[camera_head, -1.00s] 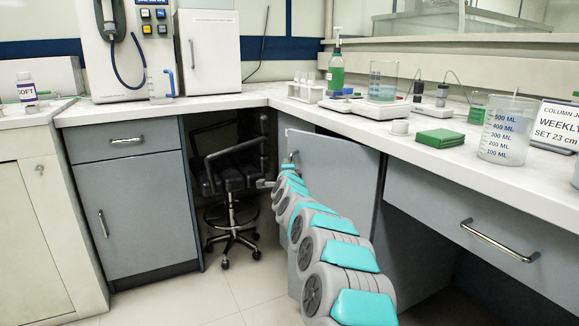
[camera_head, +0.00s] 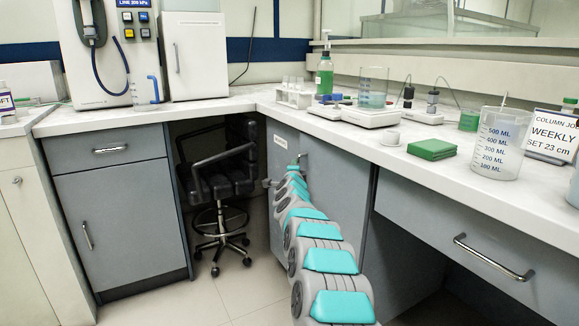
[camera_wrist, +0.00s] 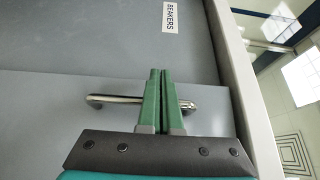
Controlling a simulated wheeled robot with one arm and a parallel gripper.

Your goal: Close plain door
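The plain door (camera_head: 343,182) is the grey panel under the right counter, with a metal bar handle (camera_head: 303,161) near its left edge. It stands nearly in line with the labelled panel (camera_head: 281,170) on its left; I cannot tell whether it is fully flush. In the wrist view the plain door (camera_wrist: 55,120) lies below a seam, and its handle (camera_wrist: 104,100) crosses behind my fingers. My gripper (camera_wrist: 158,72) has its green fingers together, in front of the handle, not visibly around it. Contact with the door is hidden. My arm covers part of the door in the head view.
A black wheeled stool (camera_head: 218,190) stands left of the door. A drawer (camera_head: 485,245) with a bar handle is at right, over open space. The counter (camera_head: 350,140) carries beakers, bottles and a green pad (camera_head: 432,149). The floor at lower left is clear.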

